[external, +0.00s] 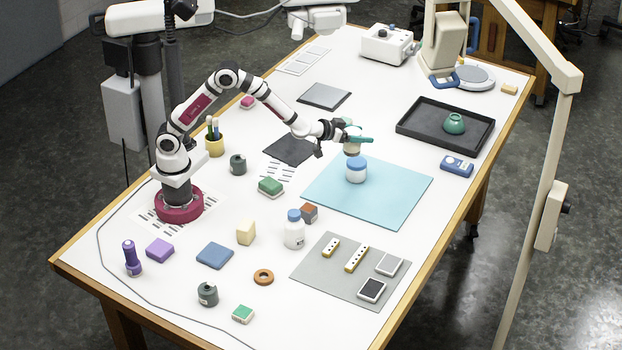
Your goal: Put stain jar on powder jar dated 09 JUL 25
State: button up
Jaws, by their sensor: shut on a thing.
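A white jar with a blue lid (356,172) stands upright on the light blue mat (400,190); it looks like a powder jar, but any date on it is too small to read. My gripper (353,139), with teal fingers, is shut on a small cream jar (352,148), which I take for the stain jar. The fingers hide part of it. It shows just above the blue lid in the picture; I cannot tell whether the two touch. A taller white bottle with a blue cap (294,232) stands nearer the front, off the mat.
A black tray (412,139) with a green bowl (454,123) lies right of the mat, near a blue device (457,166). A grey mat (335,283) with small blocks is in front. Dark grey pots, coloured blocks and a pen cup (214,145) stand on the left.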

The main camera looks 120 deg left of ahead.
jog(key=shift+s+a+f, duration=0.35)
jog(key=shift+a+f, duration=1.15)
jog(key=shift+f, duration=0.1)
jog(key=shift+s+a+f, duration=0.35)
jog(key=shift+a+f, duration=1.15)
jog(key=shift+f, duration=0.1)
jog(key=shift+s+a+f, duration=0.35)
jog(key=shift+a+f, duration=1.15)
jog(key=shift+f, duration=0.1)
jog(key=shift+f, duration=0.1)
jog(key=o, duration=1.5)
jog(key=shift+o, duration=0.2)
